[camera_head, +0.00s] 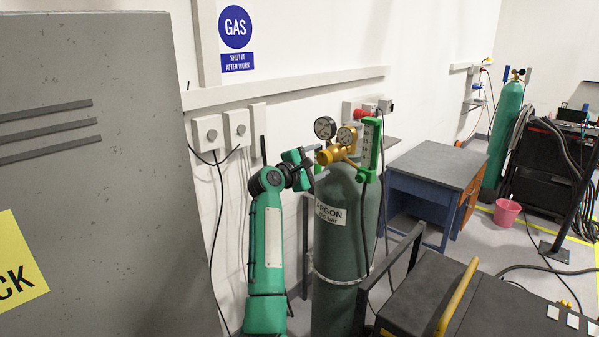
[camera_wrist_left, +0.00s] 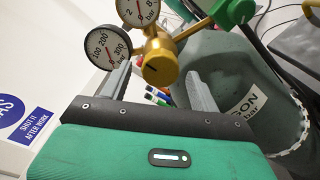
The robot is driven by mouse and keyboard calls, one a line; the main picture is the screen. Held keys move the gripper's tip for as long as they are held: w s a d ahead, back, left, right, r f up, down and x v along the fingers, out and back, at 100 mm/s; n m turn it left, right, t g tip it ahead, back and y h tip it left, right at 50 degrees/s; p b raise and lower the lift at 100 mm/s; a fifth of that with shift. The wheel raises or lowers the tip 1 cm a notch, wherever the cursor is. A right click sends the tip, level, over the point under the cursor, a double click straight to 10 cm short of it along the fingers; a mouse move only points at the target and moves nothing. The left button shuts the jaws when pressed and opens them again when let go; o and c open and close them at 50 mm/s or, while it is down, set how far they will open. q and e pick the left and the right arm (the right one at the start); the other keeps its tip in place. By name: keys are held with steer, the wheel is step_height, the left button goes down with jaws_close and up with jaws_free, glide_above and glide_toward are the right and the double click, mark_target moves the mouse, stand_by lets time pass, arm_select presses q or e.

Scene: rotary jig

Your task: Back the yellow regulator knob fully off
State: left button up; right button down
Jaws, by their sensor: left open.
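The yellow regulator knob (camera_head: 325,157) sits at the near side of the brass regulator on the green argon cylinder (camera_head: 342,235). In the left wrist view the knob (camera_wrist_left: 160,60) is large, with a dark mark on its face. My left gripper (camera_head: 317,163) is open, its fingers pointing at the knob. In the wrist view the fingers of my left gripper (camera_wrist_left: 159,74) stand on either side of the knob's line, with a visible gap on each side. I cannot tell how far the tips reach along it. My right gripper is not in view.
Two round gauges (camera_head: 325,128) and a green flowmeter (camera_head: 370,150) sit close by the knob. A grey cabinet (camera_head: 90,200) fills the left. A blue workbench (camera_head: 436,170) stands behind the cylinder. A dark machine with a yellow handle (camera_head: 457,298) is at front right.

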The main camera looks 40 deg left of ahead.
arm_select(q)
steer(key=s+a+b, duration=0.1)
steer(key=s+b, duration=0.4)
steer(key=s, duration=0.7)
steer(key=shift+s, duration=0.25)
steer(key=shift+f, duration=0.1)
